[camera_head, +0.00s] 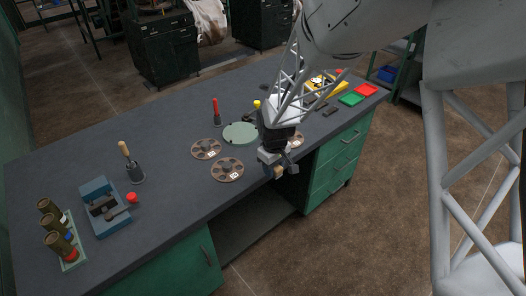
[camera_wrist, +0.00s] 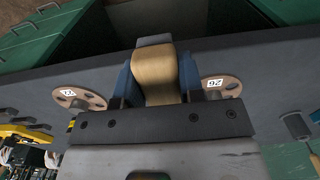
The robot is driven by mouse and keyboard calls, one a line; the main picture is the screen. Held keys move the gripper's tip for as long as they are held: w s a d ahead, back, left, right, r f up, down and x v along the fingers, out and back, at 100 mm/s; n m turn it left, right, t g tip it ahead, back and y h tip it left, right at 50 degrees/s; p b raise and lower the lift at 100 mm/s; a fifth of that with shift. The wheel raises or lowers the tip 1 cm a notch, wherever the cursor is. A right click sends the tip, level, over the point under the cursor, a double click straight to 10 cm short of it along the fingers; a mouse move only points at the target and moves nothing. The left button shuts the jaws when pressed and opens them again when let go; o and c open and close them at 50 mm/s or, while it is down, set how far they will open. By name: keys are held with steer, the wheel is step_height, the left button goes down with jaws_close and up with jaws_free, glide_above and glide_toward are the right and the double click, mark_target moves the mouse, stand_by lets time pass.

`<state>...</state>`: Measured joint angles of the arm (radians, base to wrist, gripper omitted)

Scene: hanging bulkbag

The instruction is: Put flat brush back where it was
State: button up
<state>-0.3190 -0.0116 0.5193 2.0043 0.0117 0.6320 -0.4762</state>
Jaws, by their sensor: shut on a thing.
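My gripper (camera_head: 274,164) is shut on a tan wooden piece, seemingly the flat brush (camera_wrist: 155,72), near the front edge of the bench. In the wrist view the tan piece sits between the blue fingers (camera_wrist: 156,85), with a grey part at its far end. The rest of the brush is hidden.
On the bench (camera_head: 172,175) are round brown plates with holes (camera_head: 227,170), a pale green disc (camera_head: 240,133), a red-handled tool (camera_head: 215,108), a wooden-handled tool in a dark holder (camera_head: 136,172), a blue vise-like block (camera_head: 106,208) and brown cylinders (camera_head: 57,245).

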steer(key=w+a, duration=0.1)
steer(key=w, duration=0.3)
steer(key=w+a+f, duration=0.1)
steer(key=w, duration=0.3)
steer(key=w+a, duration=0.2)
steer(key=w, duration=0.3)
steer(key=shift+a+f, duration=0.1)
steer(key=shift+f, duration=0.05)
steer(key=shift+f, duration=0.1)
steer(key=shift+f, duration=1.65)
steer(key=shift+f, duration=0.1)
steer(key=o, duration=1)
steer(key=shift+c, duration=0.2)
step_height(320, 180, up, 12)
